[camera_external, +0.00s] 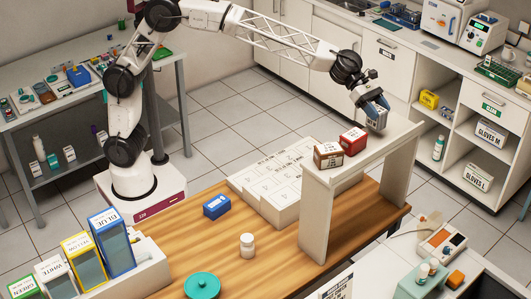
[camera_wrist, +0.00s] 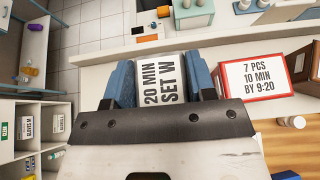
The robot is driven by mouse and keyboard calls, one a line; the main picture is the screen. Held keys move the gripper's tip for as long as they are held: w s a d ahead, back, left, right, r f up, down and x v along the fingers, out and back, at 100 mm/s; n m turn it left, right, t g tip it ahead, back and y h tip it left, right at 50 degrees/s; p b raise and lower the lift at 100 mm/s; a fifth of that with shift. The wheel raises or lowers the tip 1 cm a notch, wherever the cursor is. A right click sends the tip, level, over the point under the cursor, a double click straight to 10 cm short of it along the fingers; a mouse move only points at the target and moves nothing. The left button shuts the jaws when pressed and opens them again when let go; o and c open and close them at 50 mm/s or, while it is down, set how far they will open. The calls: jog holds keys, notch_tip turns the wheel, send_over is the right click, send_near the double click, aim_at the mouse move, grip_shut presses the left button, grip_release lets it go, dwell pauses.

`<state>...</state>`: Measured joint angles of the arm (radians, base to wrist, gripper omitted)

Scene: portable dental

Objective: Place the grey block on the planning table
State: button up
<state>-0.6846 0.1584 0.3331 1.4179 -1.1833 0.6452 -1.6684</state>
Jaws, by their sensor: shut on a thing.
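My gripper (camera_external: 379,106) is at the far right end of the raised white shelf (camera_external: 350,172). Its blue fingers are shut on the grey block (camera_external: 375,117). In the wrist view the grey block (camera_wrist: 162,84) shows a pale face reading "20 MIN SET W", with a finger on each side. The block is at the shelf top; I cannot tell whether it touches it. A white slab (camera_external: 262,180) with a marked grid lies on the wooden table (camera_external: 310,270), behind and left of the shelf. No label clearly names either as the planning table.
A red block (camera_external: 352,141) and a brown block (camera_external: 328,155) stand on the shelf beside the grey one.

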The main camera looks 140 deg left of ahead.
aim_at(383, 126)
jog(key=shift+w, duration=0.1)
dwell(0.3)
jog(key=shift+f, duration=1.75)
jog(key=shift+f, duration=0.1)
jog(key=o, duration=0.9)
jog(key=shift+o, duration=0.2)
jog(key=shift+v, duration=0.9)
jog(key=v, duration=1)
